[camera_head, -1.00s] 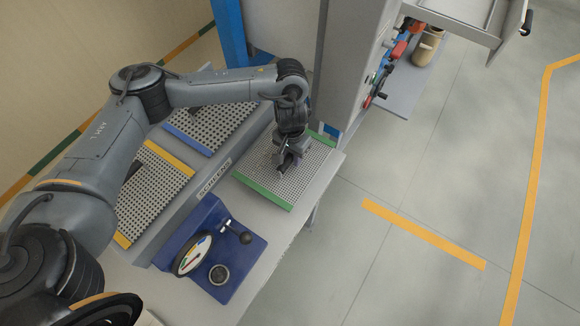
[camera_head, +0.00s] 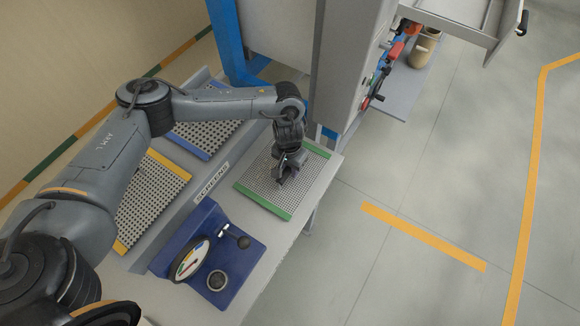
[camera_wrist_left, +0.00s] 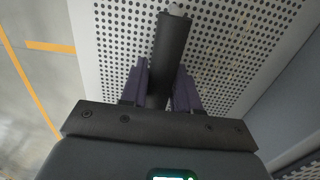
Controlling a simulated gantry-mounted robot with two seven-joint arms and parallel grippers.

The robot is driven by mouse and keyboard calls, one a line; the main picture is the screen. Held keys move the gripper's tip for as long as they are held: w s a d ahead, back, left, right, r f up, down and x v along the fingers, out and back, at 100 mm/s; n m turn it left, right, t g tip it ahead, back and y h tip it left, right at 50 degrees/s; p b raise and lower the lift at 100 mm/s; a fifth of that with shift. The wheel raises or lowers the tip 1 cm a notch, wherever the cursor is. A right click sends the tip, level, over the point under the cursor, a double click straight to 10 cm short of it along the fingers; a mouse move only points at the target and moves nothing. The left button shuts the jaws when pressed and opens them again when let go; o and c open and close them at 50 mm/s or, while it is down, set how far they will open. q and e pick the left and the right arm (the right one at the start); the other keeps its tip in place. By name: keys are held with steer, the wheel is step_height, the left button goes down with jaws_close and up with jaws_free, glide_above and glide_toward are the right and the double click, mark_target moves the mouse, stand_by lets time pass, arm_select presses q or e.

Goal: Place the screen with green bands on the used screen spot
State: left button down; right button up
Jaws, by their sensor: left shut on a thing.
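The screen with green bands (camera_head: 268,190) is a perforated light-grey panel with a green strip along two opposite edges. It lies at the right end of the grey bench, and its holes also show in the left wrist view (camera_wrist_left: 118,40). My left gripper (camera_head: 285,178) is over the middle of it, shut on the screen's dark upright handle (camera_wrist_left: 170,50). Whether the panel touches the bench top or hovers slightly cannot be told. My right gripper is not in view.
Screens with yellow bands (camera_head: 150,200) and blue bands (camera_head: 205,136) lie in a rack on the left, labelled on its edge (camera_head: 212,182). A blue gauge device (camera_head: 215,262) with a black knob stands close in front. A grey cabinet (camera_head: 345,60) rises behind. The floor at right is clear.

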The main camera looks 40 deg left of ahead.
arm_select(q)
steer(key=c, duration=0.8)
jaws_free()
steer(key=shift+r, duration=0.55)
steer(key=r+p, duration=0.1)
steer(key=r, duration=0.2)
steer(key=r+p, duration=0.1)
steer(key=r, duration=0.3)
steer(key=r+p, duration=0.1)
steer(key=r, duration=0.3)
steer(key=shift+w+a, duration=0.1)
steer(key=shift+a, duration=0.15)
